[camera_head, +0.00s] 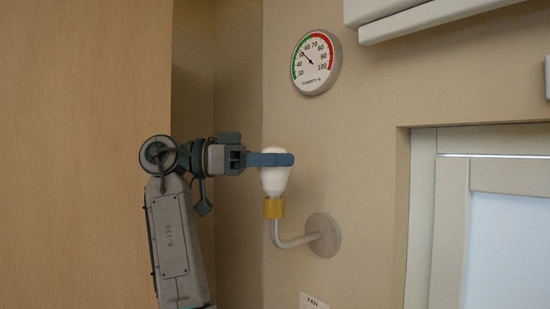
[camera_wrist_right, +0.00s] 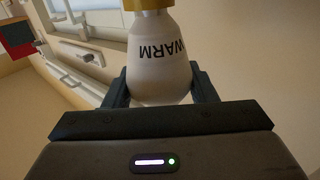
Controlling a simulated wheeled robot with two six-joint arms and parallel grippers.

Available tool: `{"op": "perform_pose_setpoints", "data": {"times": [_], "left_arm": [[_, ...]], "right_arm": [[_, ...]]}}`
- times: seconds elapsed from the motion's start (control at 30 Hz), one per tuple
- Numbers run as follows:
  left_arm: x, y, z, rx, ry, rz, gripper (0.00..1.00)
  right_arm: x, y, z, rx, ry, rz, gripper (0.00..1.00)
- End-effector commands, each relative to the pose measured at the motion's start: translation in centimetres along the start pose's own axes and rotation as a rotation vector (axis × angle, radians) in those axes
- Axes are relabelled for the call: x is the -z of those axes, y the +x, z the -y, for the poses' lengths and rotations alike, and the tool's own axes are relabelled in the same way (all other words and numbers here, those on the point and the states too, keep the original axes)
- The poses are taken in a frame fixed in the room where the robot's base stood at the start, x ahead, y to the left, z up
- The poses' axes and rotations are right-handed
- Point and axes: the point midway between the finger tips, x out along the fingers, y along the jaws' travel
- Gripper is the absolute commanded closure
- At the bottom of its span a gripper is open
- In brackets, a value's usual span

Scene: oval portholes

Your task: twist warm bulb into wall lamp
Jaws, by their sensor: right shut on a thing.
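The white bulb (camera_head: 274,181) stands upright on the yellow socket (camera_head: 274,208) of the wall lamp in the head view. The lamp's curved grey arm (camera_head: 290,243) ends in a round wall plate (camera_head: 323,235). My right gripper (camera_head: 280,159) comes from the left and is shut around the upper part of the bulb. In the right wrist view the bulb (camera_wrist_right: 160,62) shows the word WARM, upside down, between both fingers, with the yellow socket (camera_wrist_right: 147,4) at its end. Whether the bulb is fully seated cannot be told. My left gripper is not in view.
A round humidity gauge (camera_head: 316,62) hangs on the wall above the lamp. A recessed window frame (camera_head: 452,225) is at the right, and a pale box-like fixture (camera_head: 430,18) is at the top right. A wooden panel (camera_head: 80,150) fills the left side. A small label (camera_head: 313,301) is below the lamp.

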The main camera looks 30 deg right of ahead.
Motion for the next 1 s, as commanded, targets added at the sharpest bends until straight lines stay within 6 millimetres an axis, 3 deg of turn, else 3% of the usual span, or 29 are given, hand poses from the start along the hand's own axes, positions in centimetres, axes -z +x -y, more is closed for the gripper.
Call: {"op": "perform_pose_setpoints", "data": {"times": [0.03,0.07,0.17,0.57,1.0], "left_arm": [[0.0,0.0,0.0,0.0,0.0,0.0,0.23],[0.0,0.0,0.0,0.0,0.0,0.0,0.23],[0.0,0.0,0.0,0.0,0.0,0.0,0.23],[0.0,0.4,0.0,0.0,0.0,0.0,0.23],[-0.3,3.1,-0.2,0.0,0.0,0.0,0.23]], "right_arm": [[0.0,0.0,0.0,0.001,0.0,0.0,0.71],[0.0,0.0,0.0,0.001,0.0,0.0,0.43],[0.0,0.0,0.0,0.001,0.0,0.0,0.23],[-0.1,-0.7,0.0,0.003,-0.001,0.0,0.23],[-0.2,-8.3,-0.1,0.003,-0.001,-0.003,0.23]]}}
